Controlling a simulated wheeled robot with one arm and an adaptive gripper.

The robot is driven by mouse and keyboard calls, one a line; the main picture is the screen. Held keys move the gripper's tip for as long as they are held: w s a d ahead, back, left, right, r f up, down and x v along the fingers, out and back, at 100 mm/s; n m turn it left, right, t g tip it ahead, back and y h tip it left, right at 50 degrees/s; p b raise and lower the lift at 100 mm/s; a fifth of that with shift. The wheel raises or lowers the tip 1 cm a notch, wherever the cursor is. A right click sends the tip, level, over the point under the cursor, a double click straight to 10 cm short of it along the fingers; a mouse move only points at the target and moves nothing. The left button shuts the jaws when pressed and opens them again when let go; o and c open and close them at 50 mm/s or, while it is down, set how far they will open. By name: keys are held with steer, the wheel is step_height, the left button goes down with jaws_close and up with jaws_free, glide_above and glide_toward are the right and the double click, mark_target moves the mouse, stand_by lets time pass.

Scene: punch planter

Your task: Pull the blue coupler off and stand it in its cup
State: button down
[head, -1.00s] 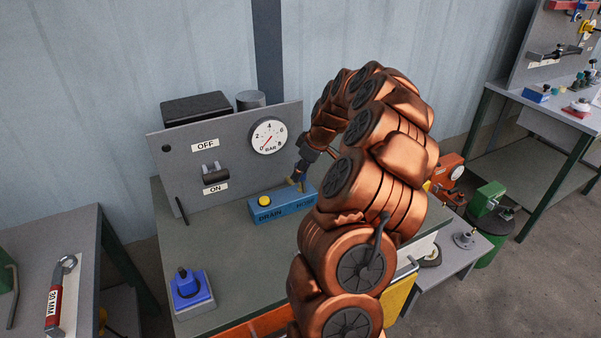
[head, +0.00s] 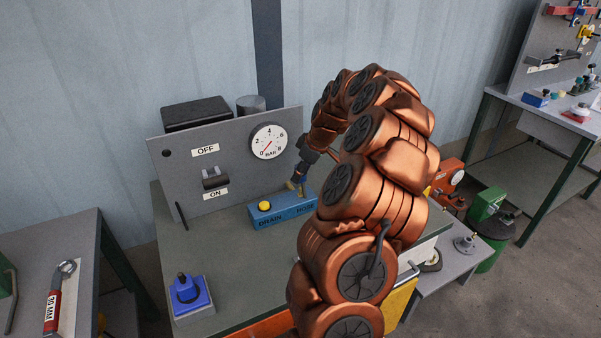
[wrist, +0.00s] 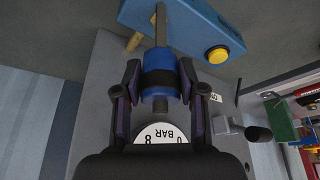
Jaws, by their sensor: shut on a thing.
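The blue coupler (wrist: 157,75), with a black band round its middle, sits between the two fingers of my gripper (wrist: 157,85) in the wrist view. The fingers are shut on it. I cannot tell whether coupler and stub still touch. In the head view my gripper (head: 299,181) is at the HOSE end of the block (head: 268,211), and the coupler is mostly hidden. I cannot make out a cup for it with certainty.
A blue fixture with a dark knob (head: 186,289) stands on a pale base at the bench's front left. A grey panel (head: 180,185) with a gauge (head: 268,141) and an ON/OFF switch (head: 215,178) stands behind the block. The bench top (head: 235,265) between block and fixture is clear.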

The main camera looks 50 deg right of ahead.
steer(key=shift+r, duration=2)
